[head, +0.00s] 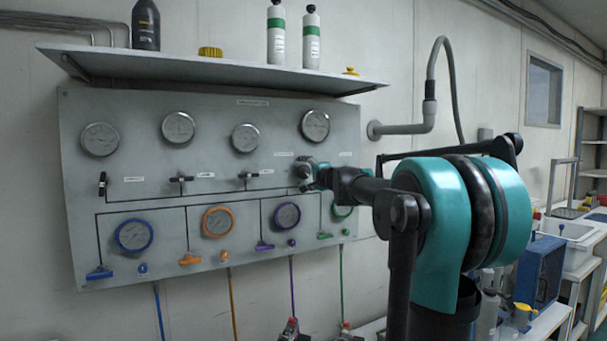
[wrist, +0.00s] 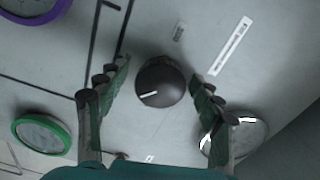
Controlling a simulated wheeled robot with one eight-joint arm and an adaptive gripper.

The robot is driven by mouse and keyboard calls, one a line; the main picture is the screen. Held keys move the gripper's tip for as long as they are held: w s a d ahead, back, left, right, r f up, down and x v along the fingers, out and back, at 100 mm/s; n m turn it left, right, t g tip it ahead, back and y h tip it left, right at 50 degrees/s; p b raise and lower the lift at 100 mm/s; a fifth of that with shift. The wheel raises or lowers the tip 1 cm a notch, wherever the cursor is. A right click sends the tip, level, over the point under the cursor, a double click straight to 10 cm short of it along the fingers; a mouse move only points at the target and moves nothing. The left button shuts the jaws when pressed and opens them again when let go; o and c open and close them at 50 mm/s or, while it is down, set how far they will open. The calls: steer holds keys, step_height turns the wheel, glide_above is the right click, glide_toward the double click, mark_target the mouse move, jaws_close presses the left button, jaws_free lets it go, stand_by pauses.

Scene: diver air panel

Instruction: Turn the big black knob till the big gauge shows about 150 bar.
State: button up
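The big black knob (wrist: 160,80) is round, with a white pointer line on its face toward the lower left in the wrist view. My gripper (wrist: 161,76) is open, one finger on each side of the knob, with visible gaps to both. In the head view my gripper (head: 307,175) is at the panel's right part and hides most of the knob. A round silver-rimmed gauge (head: 315,125) is above it, probably the big gauge. It also shows, partly behind a finger, in the wrist view (wrist: 250,136). Its reading is too small to tell.
The grey panel (head: 80,140) carries several other gauges, small black valves and coloured handles. A shelf (head: 210,68) with bottles juts out above. Green (wrist: 42,133) and purple (wrist: 35,8) gauges lie left of the knob in the wrist view. Coloured hoses hang below the panel.

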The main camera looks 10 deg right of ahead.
steer(key=shift+s, duration=0.1)
steer(key=v, duration=1.1)
steer(key=shift+s+d, duration=0.15)
steer(key=shift+s, duration=0.25)
steer(key=s+a+f+n+g, duration=0.3)
steer(key=s+f, duration=0.1)
steer(key=f, duration=0.6)
steer(key=s+a+f+n+g, duration=0.25)
steer(key=s+f, duration=0.25)
steer(key=f, duration=0.5)
steer(key=s+a+f+n+g, duration=0.2)
steer(key=s+f+n, duration=0.15)
steer(key=f, duration=0.65)
steer(key=s+d+f+n+g+h, duration=0.1)
steer(key=s+d+f+g+h, duration=0.1)
steer(key=s+f, duration=0.8)
steer(key=s+d+f+n+g+h, duration=0.1)
steer(key=s+d+f+g+h, duration=0.2)
steer(key=s+d+f, duration=0.3)
steer(key=s+f+h, duration=0.1)
steer(key=s+f, duration=0.3)
steer(key=f, duration=0.1)
steer(key=shift+f+n, duration=0.2)
steer(key=shift+n, duration=0.2)
